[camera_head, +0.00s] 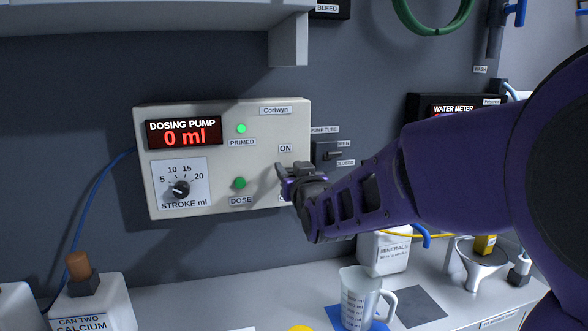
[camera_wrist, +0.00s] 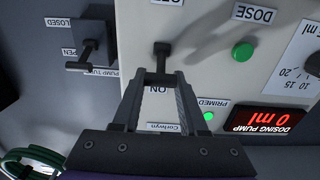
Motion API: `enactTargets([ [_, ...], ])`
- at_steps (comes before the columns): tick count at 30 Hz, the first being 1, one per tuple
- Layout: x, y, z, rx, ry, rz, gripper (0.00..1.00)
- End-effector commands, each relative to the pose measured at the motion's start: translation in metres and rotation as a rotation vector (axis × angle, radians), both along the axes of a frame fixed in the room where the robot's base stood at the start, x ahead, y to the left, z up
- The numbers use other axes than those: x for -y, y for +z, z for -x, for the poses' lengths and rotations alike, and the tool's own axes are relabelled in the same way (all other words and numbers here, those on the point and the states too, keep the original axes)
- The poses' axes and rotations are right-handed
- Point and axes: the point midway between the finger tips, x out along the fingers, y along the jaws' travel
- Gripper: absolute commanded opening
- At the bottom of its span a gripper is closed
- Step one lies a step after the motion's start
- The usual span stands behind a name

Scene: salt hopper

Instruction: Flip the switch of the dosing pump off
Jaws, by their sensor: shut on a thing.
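The dosing pump (camera_head: 225,118) is a pale box on the wall with a red 0 ml display (camera_head: 184,137). It also shows upside down in the wrist view (camera_wrist: 208,70). Its switch (camera_wrist: 162,48) is a small dark lever between the ON label (camera_wrist: 158,90) and a partly cut-off label at the top edge. My gripper (camera_head: 287,172) is at the right side of the pump's face; in the wrist view its fingertips (camera_wrist: 161,78) are closed on the switch lever. In the head view my gripper hides the switch.
A green DOSE button (camera_head: 239,183), a lit PRIMED lamp (camera_head: 241,129) and a stroke knob (camera_head: 180,188) share the pump's face. A pump tube valve (camera_head: 328,153) sits just right. Below are a measuring jug (camera_head: 357,300) and a minerals container (camera_head: 385,254).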

Motion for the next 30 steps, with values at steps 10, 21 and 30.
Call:
enactTargets([
  [10, 0.000, -0.001, 0.000, 0.005, 0.000, -0.001, 0.00],
  [21, 0.001, -0.012, 0.002, 0.104, 0.000, -0.029, 0.00],
  [30, 0.001, -0.019, 0.005, 0.276, 0.001, -0.079, 0.00],
])
